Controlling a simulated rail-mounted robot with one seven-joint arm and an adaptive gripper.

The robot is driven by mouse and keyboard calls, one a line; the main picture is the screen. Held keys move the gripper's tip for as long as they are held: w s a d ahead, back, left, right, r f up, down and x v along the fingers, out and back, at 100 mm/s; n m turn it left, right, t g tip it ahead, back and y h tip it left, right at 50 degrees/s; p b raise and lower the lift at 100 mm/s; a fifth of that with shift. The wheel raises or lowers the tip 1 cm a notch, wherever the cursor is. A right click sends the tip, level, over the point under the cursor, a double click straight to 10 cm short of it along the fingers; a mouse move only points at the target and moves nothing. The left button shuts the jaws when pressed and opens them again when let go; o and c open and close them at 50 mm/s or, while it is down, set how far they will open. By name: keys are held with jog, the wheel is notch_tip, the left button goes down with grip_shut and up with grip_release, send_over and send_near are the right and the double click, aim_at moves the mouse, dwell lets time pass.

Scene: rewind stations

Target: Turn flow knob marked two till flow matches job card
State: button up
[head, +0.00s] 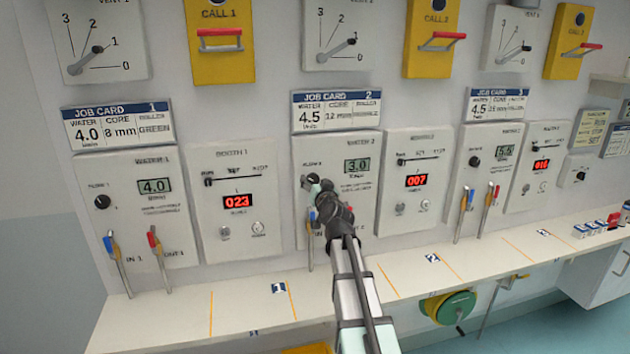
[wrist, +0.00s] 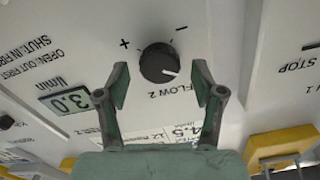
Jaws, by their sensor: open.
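The black flow knob marked FLOW 2 (wrist: 158,63) shows in the wrist view, with plus and minus signs beside it. My gripper (wrist: 160,85) is open, with one finger on each side of the knob and apart from it. In the head view my gripper (head: 312,182) is at the Water 2 panel (head: 364,144) and hides most of the knob. The Water 2 display (head: 357,165) reads 3.0; it also shows upside down in the wrist view (wrist: 72,100). Job card 2 (head: 336,110) above the panel reads water 4.5.
The Water 1 panel (head: 130,164) reads 4.0. Booth panels (head: 235,170) stand between the water panels. Blue and red valve levers (head: 111,245) stick out below the panels. A white shelf (head: 190,315) runs below. Yellow call boxes (head: 219,65) are above.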

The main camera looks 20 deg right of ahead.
jog(key=shift+w, duration=0.2)
jog(key=c, duration=1.1)
jog(key=shift+c, duration=0.2)
jog(key=m, duration=0.4)
jog(key=shift+d, duration=0.1)
jog(key=shift+m, duration=1.8)
